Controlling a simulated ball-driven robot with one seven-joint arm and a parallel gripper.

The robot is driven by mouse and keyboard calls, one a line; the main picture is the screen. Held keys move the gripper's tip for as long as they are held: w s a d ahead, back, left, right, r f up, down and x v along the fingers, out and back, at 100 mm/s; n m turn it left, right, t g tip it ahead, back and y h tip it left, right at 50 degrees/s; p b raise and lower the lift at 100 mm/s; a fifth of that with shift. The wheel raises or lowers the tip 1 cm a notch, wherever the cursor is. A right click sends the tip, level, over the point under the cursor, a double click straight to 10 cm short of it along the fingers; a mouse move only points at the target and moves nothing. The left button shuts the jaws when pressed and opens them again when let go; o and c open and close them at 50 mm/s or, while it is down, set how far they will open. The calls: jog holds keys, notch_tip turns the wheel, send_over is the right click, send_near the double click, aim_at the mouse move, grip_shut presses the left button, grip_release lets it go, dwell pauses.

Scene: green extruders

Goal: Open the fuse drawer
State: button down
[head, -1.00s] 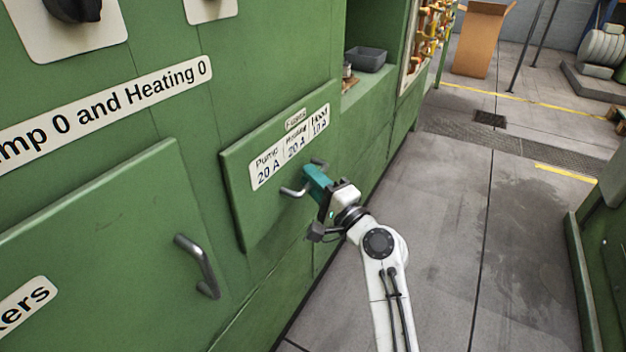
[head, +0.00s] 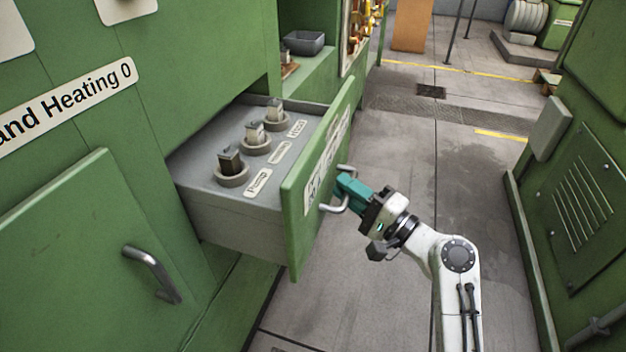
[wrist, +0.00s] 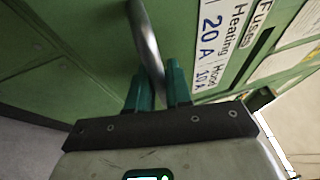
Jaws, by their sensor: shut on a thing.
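The fuse drawer (head: 205,215) stands pulled well out of the green cabinet in the head view. Its grey top plate carries several fuses in round sockets with small labels. Its green front (head: 303,205) bears a white label strip, which reads "Fuses" and "20 A" in the wrist view. My gripper (head: 345,188) is at the drawer's front, its teal fingers shut on the metal bar handle (head: 332,208). In the wrist view the handle (wrist: 146,45) runs down between the two fingers (wrist: 158,88). The fingertips partly hide the handle in the head view.
A closed green door (head: 70,250) with a bar handle (head: 152,273) is at the lower left. A grey bin (head: 303,42) sits on a ledge behind the drawer. A green cabinet with a vent (head: 580,200) stands at the right. Grey floor between is clear.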

jog(key=shift+s+d+f, duration=0.1)
jog(key=shift+s+d, duration=0.25)
jog(key=shift+d, duration=0.6)
jog(key=shift+s+d+r, duration=0.1)
jog(key=shift+s+d, duration=0.25)
jog(key=shift+d, duration=0.55)
jog(key=shift+s+d+f, duration=0.1)
jog(key=shift+s+d, duration=0.25)
jog(key=shift+d, duration=0.6)
jog(key=c, duration=1.4)
grip_release()
jog(key=p+v, duration=0.1)
jog(key=v, duration=0.9)
jog(key=shift+s+d, duration=0.25)
jog(key=shift+d, duration=0.05)
jog(key=shift+f, duration=0.1)
